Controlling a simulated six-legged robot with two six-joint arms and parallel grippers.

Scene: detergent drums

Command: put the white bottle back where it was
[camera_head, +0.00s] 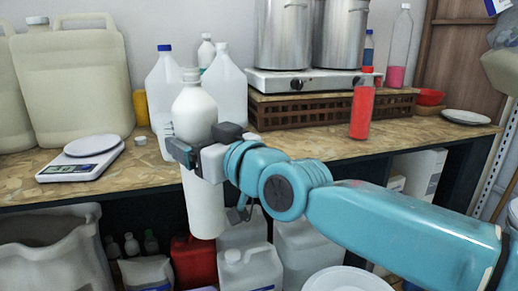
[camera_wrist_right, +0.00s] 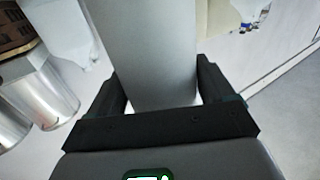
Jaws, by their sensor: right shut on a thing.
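The white bottle (camera_head: 194,108) is upright in the middle-left of the head view, in front of the wooden counter's front edge. Its upper part is above counter height and its lower part hangs below it. My right gripper (camera_head: 196,150) is shut around the bottle's middle and hides part of it. In the right wrist view the bottle (camera_wrist_right: 150,50) fills the space between the two dark fingers of the gripper (camera_wrist_right: 160,82). My left gripper is in neither view.
The counter (camera_head: 300,147) holds a kitchen scale (camera_head: 80,160), a large beige canister (camera_head: 75,85), clear jugs (camera_head: 228,85), a stove (camera_head: 300,80) with steel pots, and a red bottle (camera_head: 362,108). A red canister (camera_head: 192,260) and white jugs (camera_head: 250,268) stand below. Bare counter shows right of the scale.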

